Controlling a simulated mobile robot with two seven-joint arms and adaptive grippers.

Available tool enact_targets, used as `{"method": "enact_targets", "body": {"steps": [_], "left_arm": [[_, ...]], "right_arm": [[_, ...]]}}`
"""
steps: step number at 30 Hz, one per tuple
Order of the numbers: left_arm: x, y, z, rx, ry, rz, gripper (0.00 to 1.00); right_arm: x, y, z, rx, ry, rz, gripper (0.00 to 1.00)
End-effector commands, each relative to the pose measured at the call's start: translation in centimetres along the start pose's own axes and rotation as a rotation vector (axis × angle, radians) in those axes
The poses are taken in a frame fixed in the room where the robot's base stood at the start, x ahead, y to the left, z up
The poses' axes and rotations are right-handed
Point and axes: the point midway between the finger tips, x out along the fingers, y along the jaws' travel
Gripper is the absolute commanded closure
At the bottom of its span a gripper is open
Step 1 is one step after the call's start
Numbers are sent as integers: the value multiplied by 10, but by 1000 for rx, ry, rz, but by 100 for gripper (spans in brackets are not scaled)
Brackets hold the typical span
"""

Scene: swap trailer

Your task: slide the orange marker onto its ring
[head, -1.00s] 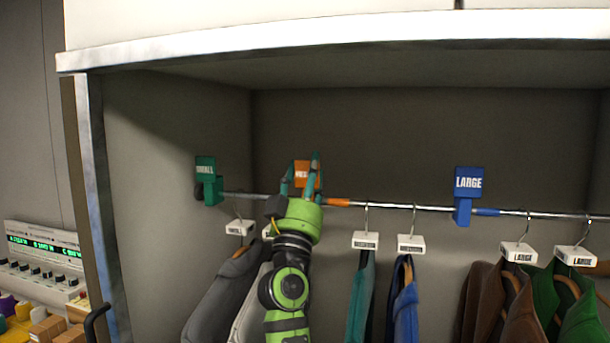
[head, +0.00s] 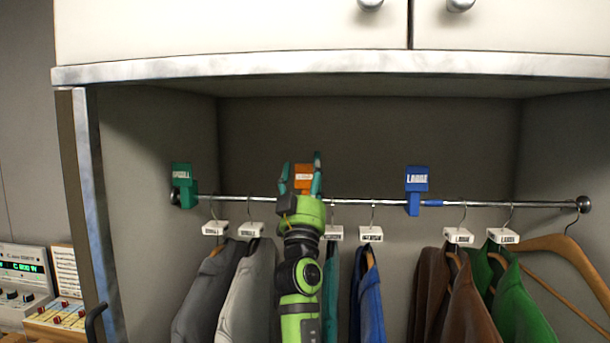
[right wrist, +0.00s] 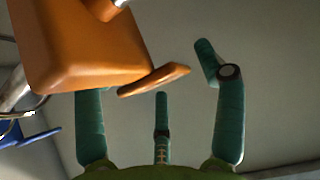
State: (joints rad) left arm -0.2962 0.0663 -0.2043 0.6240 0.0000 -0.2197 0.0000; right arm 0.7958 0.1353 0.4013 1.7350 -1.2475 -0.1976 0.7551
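The orange ring on the rail is hidden. My left gripper is out of view.
The green marker (head: 182,172) sits at the rail's left end, the blue marker (head: 417,179) beside a blue ring (head: 432,203). Tagged garments hang on both sides of my arm, close to it. A bare wooden hanger (head: 560,245) hangs at right.

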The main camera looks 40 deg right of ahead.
Motion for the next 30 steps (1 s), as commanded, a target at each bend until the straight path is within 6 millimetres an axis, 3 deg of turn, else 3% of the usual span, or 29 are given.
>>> {"method": "enact_targets", "body": {"steps": [8,16,21,30], "left_arm": [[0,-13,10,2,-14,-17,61],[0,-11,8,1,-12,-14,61],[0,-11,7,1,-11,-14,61],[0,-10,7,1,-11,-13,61]], "right_arm": [[-7,-1,2,-1,-5,-2,29],[-53,-1,2,2,-6,-1,29],[-69,-1,1,2,-3,0,29],[-76,0,0,-2,-1,-1,29]]}}
